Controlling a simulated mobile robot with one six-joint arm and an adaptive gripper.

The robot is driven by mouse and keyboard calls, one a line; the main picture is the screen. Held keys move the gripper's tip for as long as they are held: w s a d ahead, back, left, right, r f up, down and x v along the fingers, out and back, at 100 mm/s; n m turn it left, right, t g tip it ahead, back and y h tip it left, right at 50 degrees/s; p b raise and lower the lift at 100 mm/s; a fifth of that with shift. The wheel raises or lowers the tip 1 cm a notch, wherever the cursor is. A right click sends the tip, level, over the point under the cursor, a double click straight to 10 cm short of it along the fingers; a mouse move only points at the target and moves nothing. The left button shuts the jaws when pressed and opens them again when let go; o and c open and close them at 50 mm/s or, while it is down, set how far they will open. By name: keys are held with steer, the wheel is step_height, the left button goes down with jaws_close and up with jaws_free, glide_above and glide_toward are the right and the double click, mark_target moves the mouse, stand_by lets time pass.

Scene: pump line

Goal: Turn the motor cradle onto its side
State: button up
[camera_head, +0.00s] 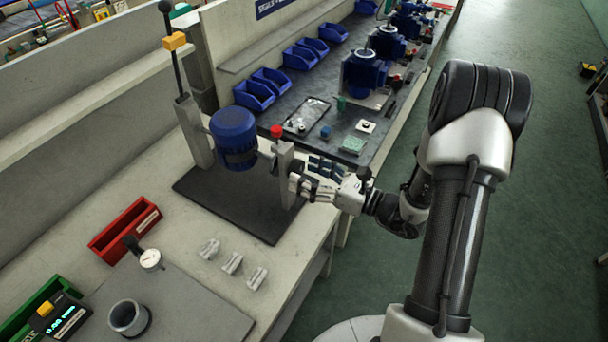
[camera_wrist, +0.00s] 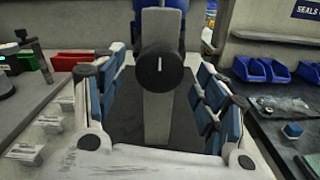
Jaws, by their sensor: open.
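The motor cradle holds a blue motor (camera_head: 233,138) between two grey posts on a dark base plate (camera_head: 240,215). The motor stands upright in the head view. A black round knob (camera_wrist: 160,66) sits on the near post (camera_wrist: 158,115), facing my wrist camera. A red button (camera_head: 277,131) tops that post. My gripper (camera_head: 301,186) is at the near post's right side. In the wrist view its padded fingers (camera_wrist: 160,78) are open, one on each side of the knob, with gaps visible. The motor is mostly hidden behind the post there.
A red bin (camera_head: 125,229), a dial gauge (camera_head: 150,258), and several small grey blocks (camera_head: 232,263) lie on the bench. Blue bins (camera_head: 254,96) and more motors line the dark bench behind.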

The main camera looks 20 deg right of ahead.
steer(key=shift+w+a, duration=0.45)
steer(key=shift+a, duration=0.05)
steer(key=shift+c, duration=0.5)
steer(key=c, duration=1.4)
steer(key=shift+d, duration=0.15)
